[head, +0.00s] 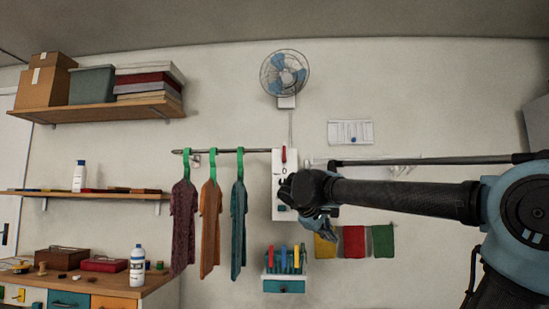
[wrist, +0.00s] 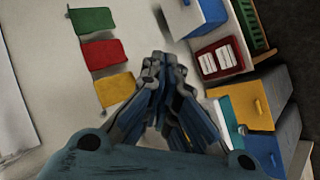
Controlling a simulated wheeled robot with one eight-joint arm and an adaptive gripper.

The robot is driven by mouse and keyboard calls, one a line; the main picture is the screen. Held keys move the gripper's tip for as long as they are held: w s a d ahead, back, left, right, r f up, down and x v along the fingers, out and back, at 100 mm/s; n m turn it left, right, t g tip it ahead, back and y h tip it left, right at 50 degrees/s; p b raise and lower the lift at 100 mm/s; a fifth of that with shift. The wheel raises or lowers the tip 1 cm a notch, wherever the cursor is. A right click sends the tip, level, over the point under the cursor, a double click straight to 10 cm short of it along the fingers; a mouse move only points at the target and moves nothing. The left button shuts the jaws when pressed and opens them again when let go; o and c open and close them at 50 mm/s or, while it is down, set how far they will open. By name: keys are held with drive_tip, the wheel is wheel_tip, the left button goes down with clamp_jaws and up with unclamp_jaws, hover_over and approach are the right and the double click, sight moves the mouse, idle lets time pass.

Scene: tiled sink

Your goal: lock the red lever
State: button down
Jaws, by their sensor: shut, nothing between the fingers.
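The red lever (head: 284,154) is small and stands upright near the top of a white wall panel (head: 280,170) at the right end of the clothes rail. The lever does not show in the wrist view.
Three garments (head: 209,215) hang on green hangers left of the panel. A rack with coloured handles (head: 285,258) is below it. Green, red and yellow cloths (head: 354,241) hang to the right. A fan (head: 285,73) is above.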

drive_tip(key=w+a+r+n+t, duration=0.2)
drive_tip(key=w+a+r, duration=0.1)
drive_tip(key=a+r, duration=0.4)
drive_tip(key=w+a+r+n+t, duration=0.1)
drive_tip(key=w+a+r+t, duration=0.3)
drive_tip(key=r, duration=0.6)
drive_tip(key=n+t+y, duration=0.2)
drive_tip(key=n+t, duration=0.1)
drive_tip(key=n, duration=0.1)
approach(284, 154)
drive_tip(key=s+a+r, duration=0.1)
drive_tip(key=a, duration=0.7)
drive_tip(key=shift+a+r, duration=0.15)
drive_tip(key=shift+r, duration=0.05)
drive_tip(key=x, duration=0.3)
drive_tip(key=d+x, duration=0.1)
drive_tip(key=x, duration=0.3)
drive_tip(key=d+x, duration=0.1)
drive_tip(key=x, duration=0.2)
drive_tip(key=shift+s+d+r, duration=0.1)
drive_tip(key=shift+d, duration=1.05)
